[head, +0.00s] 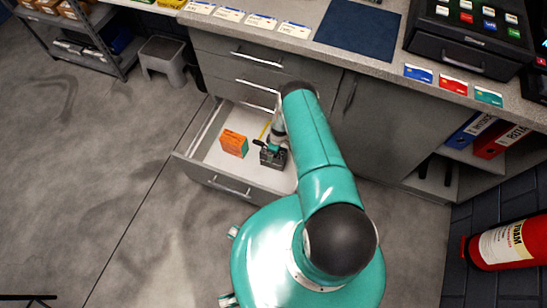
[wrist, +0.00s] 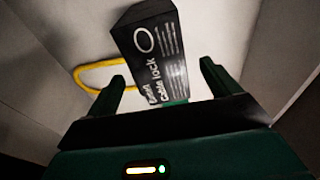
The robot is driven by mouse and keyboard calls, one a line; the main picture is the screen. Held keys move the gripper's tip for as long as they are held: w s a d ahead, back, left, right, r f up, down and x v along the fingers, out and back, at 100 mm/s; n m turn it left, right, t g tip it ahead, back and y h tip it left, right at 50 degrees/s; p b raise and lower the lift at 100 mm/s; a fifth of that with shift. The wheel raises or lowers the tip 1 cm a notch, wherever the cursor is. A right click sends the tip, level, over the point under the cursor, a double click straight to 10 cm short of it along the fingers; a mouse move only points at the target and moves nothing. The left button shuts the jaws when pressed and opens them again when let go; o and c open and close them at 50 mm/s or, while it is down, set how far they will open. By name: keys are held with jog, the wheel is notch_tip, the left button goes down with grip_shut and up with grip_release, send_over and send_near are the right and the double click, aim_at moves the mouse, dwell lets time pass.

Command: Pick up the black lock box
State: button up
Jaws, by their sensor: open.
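The black lock box (wrist: 152,48) stands in the open drawer, with white print reading "cable lock" on its face. In the wrist view it is between and just beyond the two fingers of my gripper (wrist: 163,88), which are spread apart with a gap on each side. In the head view my gripper (head: 268,146) is down in the drawer at the black box (head: 273,160), and my arm hides part of it. I cannot tell whether the fingers touch the box.
An orange and green box (head: 234,143) stands left of the lock box in the drawer (head: 205,168). A yellow loop (wrist: 92,72) lies left of the box. The drawer walls are close around. A grey stool (head: 163,55) and a red extinguisher (head: 505,243) stand apart.

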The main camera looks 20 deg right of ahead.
jog(key=shift+w+a+f, duration=0.15)
jog(key=shift+f, duration=1.4)
jog(key=c, duration=1.9)
jog(key=shift+o, duration=0.2)
jog(key=shift+r, duration=0.1)
